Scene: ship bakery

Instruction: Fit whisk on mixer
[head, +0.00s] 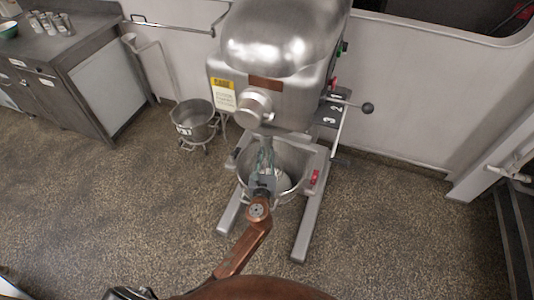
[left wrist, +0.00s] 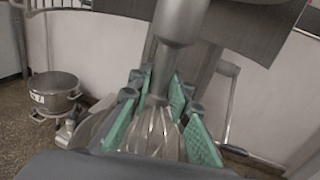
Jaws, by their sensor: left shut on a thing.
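The mixer (head: 285,45) is a large silver machine with a rounded head, in the middle of the head view. Its steel bowl (head: 292,160) sits below the head, between the bowl arms. My left gripper (head: 265,158) is in front of the mixer, under its head and over the bowl. In the left wrist view its green-padded fingers (left wrist: 158,112) are shut around the upper part of the wire whisk (left wrist: 150,135). A grey shaft (left wrist: 178,22) rises from between the fingers; I cannot tell whether whisk and mixer are joined. My right gripper is not in view.
A second steel bowl (head: 194,120) stands on a low wheeled stand left of the mixer. A steel counter (head: 75,70) with several small metal cups is at the upper left. A lever with a black knob (head: 367,108) sticks out at the mixer's right.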

